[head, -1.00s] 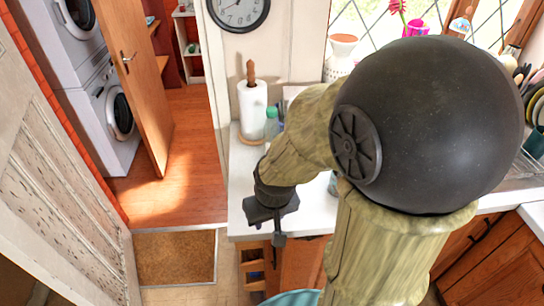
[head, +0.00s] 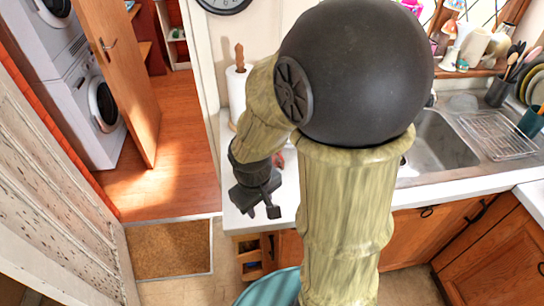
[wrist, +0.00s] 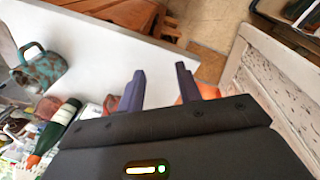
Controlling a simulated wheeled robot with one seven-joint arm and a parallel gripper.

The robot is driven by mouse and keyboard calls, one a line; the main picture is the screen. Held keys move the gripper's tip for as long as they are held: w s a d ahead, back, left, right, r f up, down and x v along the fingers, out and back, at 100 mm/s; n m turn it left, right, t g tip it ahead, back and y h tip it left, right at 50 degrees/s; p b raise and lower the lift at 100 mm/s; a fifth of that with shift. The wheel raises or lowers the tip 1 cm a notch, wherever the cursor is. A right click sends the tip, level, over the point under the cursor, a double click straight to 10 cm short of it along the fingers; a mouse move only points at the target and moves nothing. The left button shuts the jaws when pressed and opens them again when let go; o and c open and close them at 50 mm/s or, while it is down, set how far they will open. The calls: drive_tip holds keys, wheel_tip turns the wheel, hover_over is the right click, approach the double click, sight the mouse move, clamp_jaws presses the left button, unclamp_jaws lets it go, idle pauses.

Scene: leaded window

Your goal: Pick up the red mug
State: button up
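I cannot make out a red mug for certain in either view. A small reddish patch (head: 290,160) shows on the counter in the head view, mostly hidden behind my arm. In the wrist view a reddish-brown shape (wrist: 112,104) shows just left of the left finger; I cannot tell what it is. My gripper (head: 259,207) appears over the front left part of the white counter in the head view. In the wrist view its two fingers (wrist: 160,80) stand apart with nothing held between them.
The white counter (head: 237,218) has a clear front left corner. A paper towel roll (head: 238,92) stands behind. The sink (head: 440,140) and wire rack (head: 497,133) lie right. A teal-brown pot (wrist: 38,68) and a green bottle (wrist: 62,122) show in the wrist view.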

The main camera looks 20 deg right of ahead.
drive_tip(key=w+d+f+n+g+h+b, duration=0.2)
drive_tip(key=w+f+n+h+b, duration=0.15)
drive_tip(key=f+n+h, duration=0.5)
drive_tip(key=w+a+r+n+t+h, duration=0.1)
drive_tip(key=w+n+t, duration=0.1)
drive_tip(key=w+n, duration=0.2)
drive_tip(key=w+r+n+t+h+b, duration=0.1)
drive_tip(key=w+r+n+t+h, duration=0.1)
drive_tip(key=w+n, duration=0.3)
drive_tip(key=shift+w+a+r+n+t, duration=0.2)
drive_tip(key=shift+a+n+t, duration=0.25)
drive_tip(key=shift+t, duration=0.15)
drive_tip(key=shift+s+d+h, duration=0.1)
drive_tip(key=shift+d+h, duration=0.05)
drive_tip(key=shift+h, duration=0.1)
drive_tip(key=p, duration=0.1)
approach(282, 166)
drive_tip(key=x, duration=0.5)
drive_tip(key=shift+d, duration=0.15)
drive_tip(key=shift+d, duration=0.1)
